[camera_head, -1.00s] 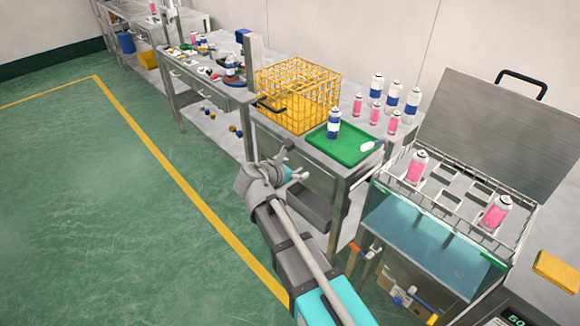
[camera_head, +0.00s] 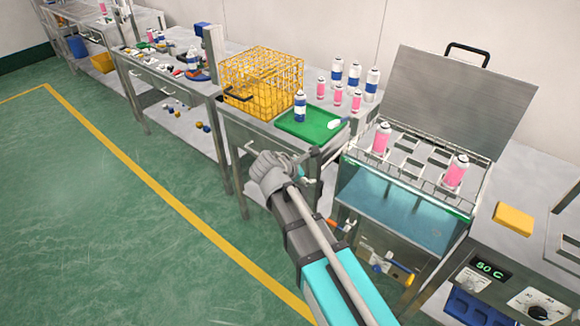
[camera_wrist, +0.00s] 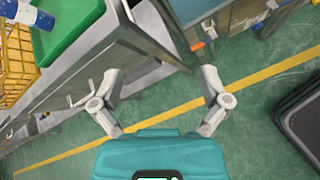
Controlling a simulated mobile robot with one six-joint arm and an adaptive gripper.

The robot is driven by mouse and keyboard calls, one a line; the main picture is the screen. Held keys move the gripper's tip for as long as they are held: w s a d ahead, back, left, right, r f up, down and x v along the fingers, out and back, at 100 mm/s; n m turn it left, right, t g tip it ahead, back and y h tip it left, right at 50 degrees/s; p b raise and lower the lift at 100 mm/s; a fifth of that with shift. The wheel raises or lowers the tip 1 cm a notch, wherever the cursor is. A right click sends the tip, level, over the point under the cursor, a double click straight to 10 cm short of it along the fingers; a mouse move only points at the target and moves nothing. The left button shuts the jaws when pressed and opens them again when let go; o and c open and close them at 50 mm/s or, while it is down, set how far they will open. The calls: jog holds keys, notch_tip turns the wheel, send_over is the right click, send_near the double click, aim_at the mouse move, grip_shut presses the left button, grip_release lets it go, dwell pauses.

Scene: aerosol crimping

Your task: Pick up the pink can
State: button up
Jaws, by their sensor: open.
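Several pink cans show in the head view. One pink can (camera_head: 381,139) stands in the rack at the back left of the water bath, and another pink can (camera_head: 456,171) stands tilted at its right. Smaller pink cans (camera_head: 338,95) stand on the steel table behind the green tray. My gripper (camera_head: 306,168) is in front of the table, left of the bath, apart from every can. In the wrist view my gripper (camera_wrist: 160,95) is open and empty, with floor and the table's side beyond the fingers. No pink can shows in the wrist view.
The green tray (camera_head: 292,129) holds a blue-and-white can (camera_head: 300,106) and a white object. A yellow wire basket (camera_head: 262,82) stands left of it. The bath's lid (camera_head: 450,100) is raised. A yellow sponge-like block (camera_head: 514,220) lies at right. The green floor at left is clear.

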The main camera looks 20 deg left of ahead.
jog(key=s+d+f+m+g+y, duration=0.1)
jog(key=s+d+f+m+g, duration=0.1)
jog(key=d+m, duration=0.6)
jog(key=s+d+f+m+g+y, duration=0.1)
jog(key=d+m, duration=0.8)
jog(key=d, duration=0.9)
jog(key=s+d+f+m+g+y, duration=0.1)
jog(key=s+d+f+m+g, duration=0.2)
jog(key=d+m+g, duration=0.3)
jog(key=d+f+m, duration=0.1)
jog(key=d+m, duration=0.2)
jog(key=d, duration=0.4)
jog(key=shift+s+f+g+y, duration=0.15)
jog(key=shift+s+g+y, duration=0.1)
jog(key=shift+g+y, duration=0.15)
jog(key=shift+a, duration=0.1)
jog(key=c, duration=0.5)
jog(key=shift+a, duration=0.1)
jog(key=shift+c, duration=0.2)
